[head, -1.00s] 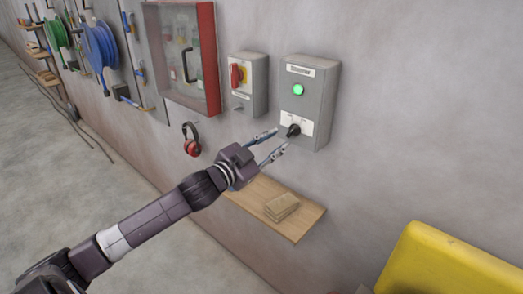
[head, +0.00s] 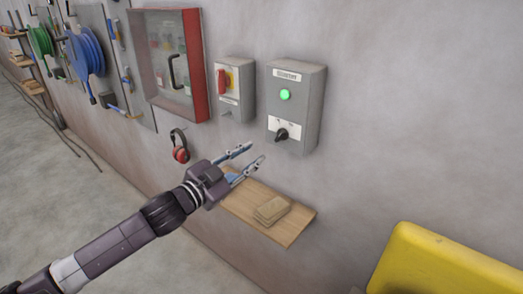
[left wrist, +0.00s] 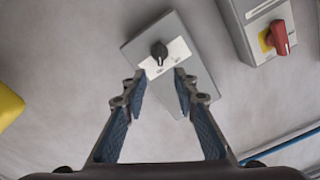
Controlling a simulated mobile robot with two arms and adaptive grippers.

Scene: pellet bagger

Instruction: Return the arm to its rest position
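My left gripper (head: 246,158) is in front of the wall, left of and below the grey control box (head: 292,110). Its two fingers are apart with nothing between them. The box has a lit green lamp (head: 285,95) and a black rotary knob (head: 281,134). In the left wrist view the knob (left wrist: 159,52) shows beyond the open fingertips (left wrist: 160,78), apart from them. My right gripper is not in view.
A grey switch box with a red handle (head: 222,82) hangs left of the control box. A red-framed cabinet (head: 193,65) and red earmuffs (head: 180,147) are further left. A wooden shelf (head: 285,233) lies below the gripper. A yellow object (head: 440,265) stands at lower right.

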